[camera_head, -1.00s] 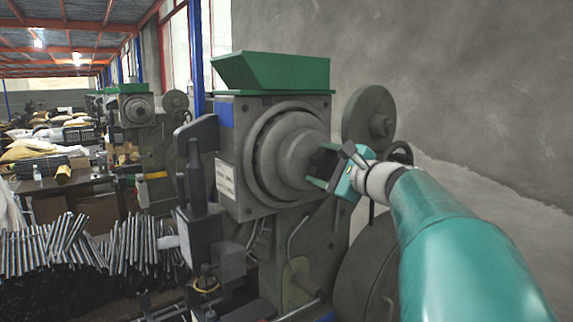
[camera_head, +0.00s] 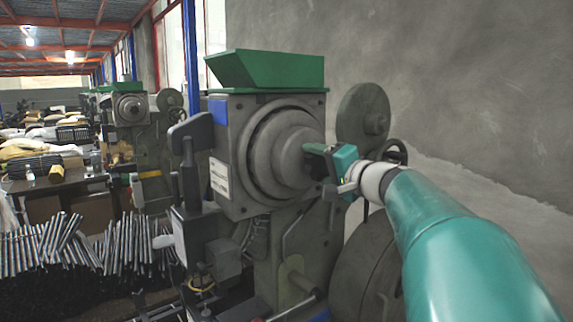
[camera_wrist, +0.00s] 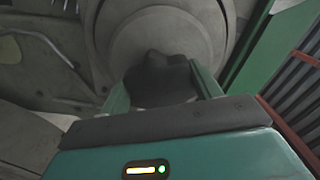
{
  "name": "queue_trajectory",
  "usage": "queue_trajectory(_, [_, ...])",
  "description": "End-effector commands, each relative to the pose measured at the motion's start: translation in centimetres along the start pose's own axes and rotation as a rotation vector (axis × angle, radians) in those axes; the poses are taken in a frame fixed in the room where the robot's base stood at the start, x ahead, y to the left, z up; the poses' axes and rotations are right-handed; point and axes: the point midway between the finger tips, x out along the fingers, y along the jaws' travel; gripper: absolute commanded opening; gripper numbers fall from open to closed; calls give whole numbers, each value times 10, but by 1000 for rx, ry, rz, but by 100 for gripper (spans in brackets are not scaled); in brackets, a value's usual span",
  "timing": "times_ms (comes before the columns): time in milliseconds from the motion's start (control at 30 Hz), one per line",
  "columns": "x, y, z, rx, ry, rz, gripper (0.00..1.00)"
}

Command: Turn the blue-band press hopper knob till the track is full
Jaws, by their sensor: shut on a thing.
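The blue-band press (camera_head: 228,160) stands in front of me, with a blue patch (camera_head: 217,111) at the top left of its face. Its large round grey hopper drum (camera_head: 283,150) faces right of centre, under the green hopper (camera_head: 268,70). My gripper (camera_head: 312,163) is at the drum's centre. In the wrist view, its two green fingers are shut on the dark lobed knob (camera_wrist: 160,78), one finger on each side. In the head view the knob is mostly hidden by my gripper. The track and how full it is cannot be made out.
A second press (camera_head: 140,120) stands farther back on the left. Many metal rods (camera_head: 45,245) lie at lower left. A flywheel (camera_head: 364,112) and a handwheel stand close by my wrist. A concrete wall (camera_head: 470,100) closes the right side.

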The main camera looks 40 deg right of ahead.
Motion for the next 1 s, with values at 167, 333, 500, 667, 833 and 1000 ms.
queue_trajectory(167, [-1,3,0,-150,0,3,40])
queue_trajectory(333, [-1,3,0,-266,-1,3,40])
queue_trajectory(500, [-1,4,0,-345,0,4,40])
queue_trajectory(667, [-1,4,0,-384,0,4,40])
queue_trajectory(833, [-1,4,-1,-399,0,4,40])
queue_trajectory(1000, [-1,4,-1,-400,0,4,40])
